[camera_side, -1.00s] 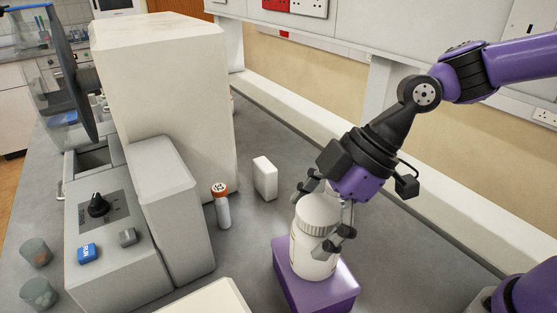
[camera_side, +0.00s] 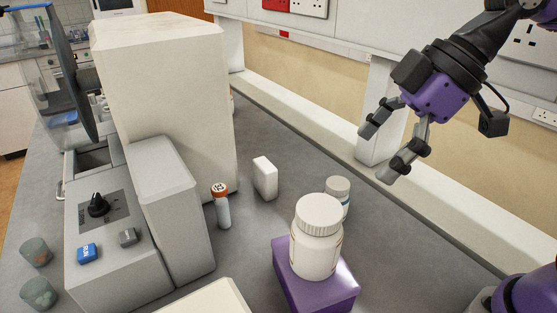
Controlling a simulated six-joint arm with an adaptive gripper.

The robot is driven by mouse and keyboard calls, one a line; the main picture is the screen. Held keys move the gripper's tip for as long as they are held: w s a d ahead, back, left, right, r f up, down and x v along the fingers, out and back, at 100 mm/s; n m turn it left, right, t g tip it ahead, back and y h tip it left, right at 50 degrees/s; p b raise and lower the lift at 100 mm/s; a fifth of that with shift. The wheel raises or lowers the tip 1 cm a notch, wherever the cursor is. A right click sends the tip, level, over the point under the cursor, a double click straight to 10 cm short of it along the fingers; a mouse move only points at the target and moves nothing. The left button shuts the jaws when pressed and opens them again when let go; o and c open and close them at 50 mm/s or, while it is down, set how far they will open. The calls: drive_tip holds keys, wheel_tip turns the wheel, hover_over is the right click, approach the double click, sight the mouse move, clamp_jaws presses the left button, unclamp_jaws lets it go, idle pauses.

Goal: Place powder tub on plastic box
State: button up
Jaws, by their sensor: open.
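The powder tub (camera_side: 316,240), a white jar with a ribbed white lid, stands upright on top of the purple plastic box (camera_side: 318,293). My gripper (camera_side: 379,156) is open and empty. It is up and to the right of the tub, well apart from it, with its fingers pointing down and left.
A smaller white bottle with a grey lid (camera_side: 338,193) stands just behind the tub. A small white box (camera_side: 265,178) and an orange-capped tube (camera_side: 221,206) stand to the left. A grey machine with a dial (camera_side: 115,232) fills the left.

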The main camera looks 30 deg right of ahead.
drive_tip(key=s+d+f+m+t+h, duration=0.2)
drive_tip(key=d+f+m+h, duration=0.3)
drive_tip(key=d+m, duration=0.5)
drive_tip(key=shift+s+d+f+m, duration=0.2)
drive_tip(key=shift+s+d+m, duration=0.2)
drive_tip(key=shift+s+m, duration=0.15)
